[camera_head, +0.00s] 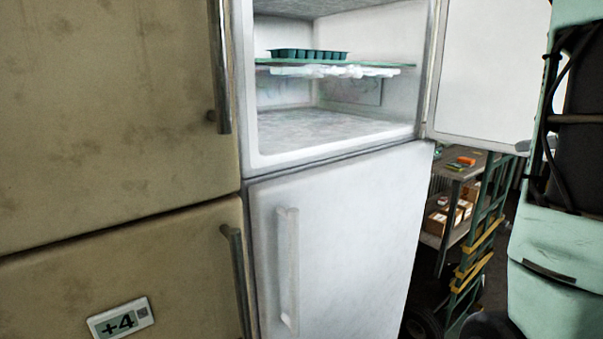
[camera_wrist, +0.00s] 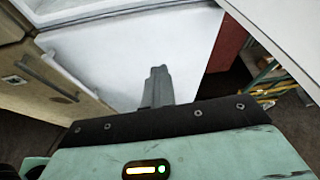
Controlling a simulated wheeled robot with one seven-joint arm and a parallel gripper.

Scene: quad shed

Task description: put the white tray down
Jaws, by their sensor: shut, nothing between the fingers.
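I see no white tray in either view. A dark teal compartment tray (camera_head: 308,55) sits on the glass shelf (camera_head: 390,66) inside the open upper compartment of the white fridge (camera_head: 340,230). My gripper (camera_wrist: 158,72) shows in the wrist view, shut and empty, in front of the fridge's white front. Its fingertips are not in the head view, where my pale green arm fills the right edge.
The upper fridge door (camera_head: 490,75) stands open to the right. A stained beige fridge (camera_head: 110,110) adjoins on the left. Beyond the door are a shelf cart (camera_head: 436,240) with boxes and a green-and-yellow hand truck (camera_head: 478,250). The compartment floor (camera_head: 325,125) is clear.

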